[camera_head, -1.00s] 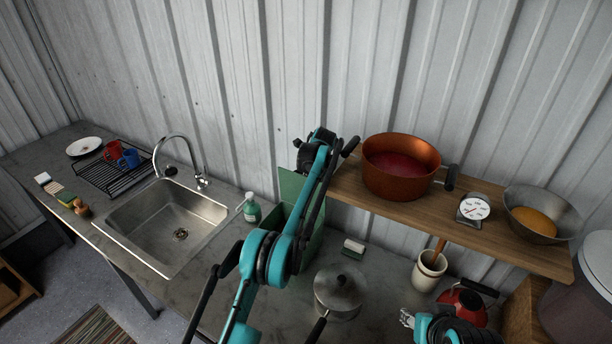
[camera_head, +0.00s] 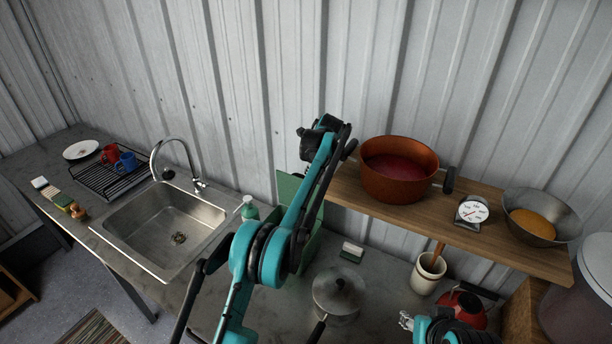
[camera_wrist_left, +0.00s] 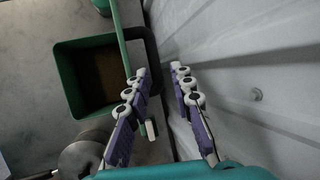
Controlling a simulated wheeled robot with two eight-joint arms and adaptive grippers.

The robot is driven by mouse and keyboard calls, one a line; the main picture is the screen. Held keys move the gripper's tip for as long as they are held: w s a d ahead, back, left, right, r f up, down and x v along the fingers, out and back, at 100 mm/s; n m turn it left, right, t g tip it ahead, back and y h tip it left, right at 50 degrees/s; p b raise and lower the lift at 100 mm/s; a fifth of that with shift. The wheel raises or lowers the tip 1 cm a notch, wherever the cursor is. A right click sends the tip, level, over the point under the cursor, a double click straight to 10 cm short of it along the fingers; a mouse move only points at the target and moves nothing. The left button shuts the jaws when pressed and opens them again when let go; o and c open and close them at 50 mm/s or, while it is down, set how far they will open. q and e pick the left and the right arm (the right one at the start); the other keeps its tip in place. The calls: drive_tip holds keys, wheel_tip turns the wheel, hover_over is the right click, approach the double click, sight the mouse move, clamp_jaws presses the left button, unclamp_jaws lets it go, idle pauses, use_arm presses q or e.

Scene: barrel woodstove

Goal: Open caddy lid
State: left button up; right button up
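The green caddy (camera_wrist_left: 66,82) is in the left wrist view, its top uncovered and its dark inside visible. Its green lid (camera_wrist_left: 118,38) stands up along the right side of the opening. In the head view the lid (camera_head: 287,187) shows upright behind my left arm, which hides much of the caddy. My left gripper (camera_wrist_left: 161,72) is open, with nothing between its fingers. It is on the wall side of the lid, its left finger close to the lid's edge; contact cannot be told.
A wooden shelf (camera_head: 400,213) right of the left arm holds a copper pot (camera_head: 398,182), a scale (camera_head: 471,210) and a bowl (camera_head: 540,217). A lidded saucepan (camera_head: 338,292) and a sponge (camera_head: 352,251) are on the counter. The corrugated wall (camera_wrist_left: 255,85) is close to the left gripper.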

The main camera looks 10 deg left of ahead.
use_arm(q)
drive_tip(key=v, duration=0.3)
drive_tip(key=shift+s+d+r, duration=0.2)
drive_tip(key=shift+s+r, duration=0.05)
drive_tip(key=shift+s, duration=0.1)
drive_tip(key=shift+r, duration=0.25)
drive_tip(key=shift+w+a+r, duration=0.1)
drive_tip(key=shift+a, duration=0.1)
drive_tip(key=shift+s+d+r, duration=0.15)
drive_tip(key=shift+s, duration=0.2)
drive_tip(key=s+a+f+n+t+h+b, duration=0.1)
drive_tip(key=s+a+f+n+b, duration=0.15)
drive_tip(key=s+n+b, duration=0.7)
drive_tip(key=s+a+f+n+h+b, duration=0.1)
drive_tip(key=s+a+f+n+b, duration=0.2)
drive_tip(key=s, duration=1.2)
drive_tip(key=s+f+n+t+h+b, duration=0.1)
drive_tip(key=s+f+n+b, duration=0.8)
drive_tip(key=s+f, duration=1.1)
drive_tip(key=s+b, duration=0.2)
drive_tip(key=s, duration=0.1)
drive_tip(key=shift+a+f, duration=0.35)
use_arm(e)
wheel_tip(320, 180, down, 23)
drive_tip(key=shift+f, duration=0.2)
use_arm(q)
drive_tip(key=shift+s, duration=0.15)
